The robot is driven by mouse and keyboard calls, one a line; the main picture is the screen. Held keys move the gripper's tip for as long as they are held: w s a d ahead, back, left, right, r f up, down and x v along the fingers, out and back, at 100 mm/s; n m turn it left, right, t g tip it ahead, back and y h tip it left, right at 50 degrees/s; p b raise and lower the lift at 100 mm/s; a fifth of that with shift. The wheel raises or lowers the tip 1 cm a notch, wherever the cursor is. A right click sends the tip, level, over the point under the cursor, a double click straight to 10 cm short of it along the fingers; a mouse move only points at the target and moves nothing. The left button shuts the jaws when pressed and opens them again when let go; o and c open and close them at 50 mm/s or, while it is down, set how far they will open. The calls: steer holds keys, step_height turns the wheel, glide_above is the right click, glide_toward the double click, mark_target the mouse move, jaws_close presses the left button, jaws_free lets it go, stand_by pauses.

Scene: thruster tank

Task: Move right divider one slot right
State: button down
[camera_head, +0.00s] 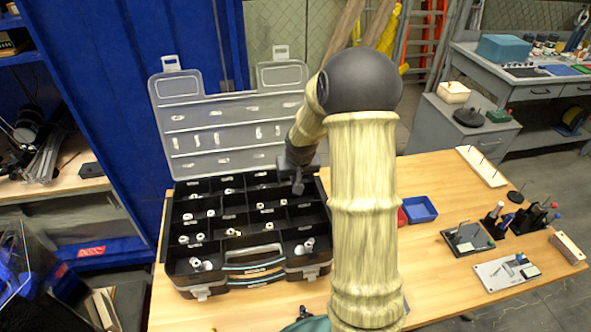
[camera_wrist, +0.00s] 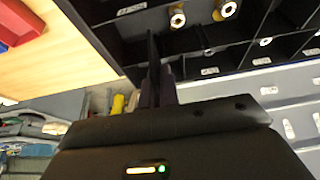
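The black compartment case (camera_head: 172,235) lies open on the table, its clear lid (camera_head: 230,112) raised behind it. Dark dividers split it into rows of compartments, several holding small pale fittings. My gripper (camera_head: 297,184) points down into the case's back right part, and my arm hides some of the right side. In the wrist view my gripper's dark fingers (camera_wrist: 157,85) are close together. A thin dark upright plate (camera_wrist: 153,48) shows at their tips, perhaps a divider; I cannot tell whether they grip it. Which divider is the right one is unclear.
A blue tray (camera_head: 420,210) and a red tray, also in the wrist view (camera_wrist: 18,22), lie right of the case. Tools and small stands (camera_head: 467,238) occupy the table's right end. A blue cabinet wall (camera_head: 95,100) stands left. Some table between is clear.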

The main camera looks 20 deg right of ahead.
steer(key=shift+f, duration=0.1)
steer(key=shift+f+b, duration=0.7)
steer(key=shift+b, duration=0.1)
steer(key=shift+s+a+f, duration=0.1)
steer(key=shift+a+f, duration=0.05)
stand_by(0.5)
steer(key=shift+f, duration=0.1)
stand_by(0.5)
steer(key=shift+f+b, duration=0.25)
steer(key=shift+b, duration=0.1)
steer(key=shift+f, duration=0.4)
steer(key=shift+f+b, duration=1.25)
steer(key=shift+f, duration=0.2)
stand_by(0.5)
steer(key=shift+r, duration=0.1)
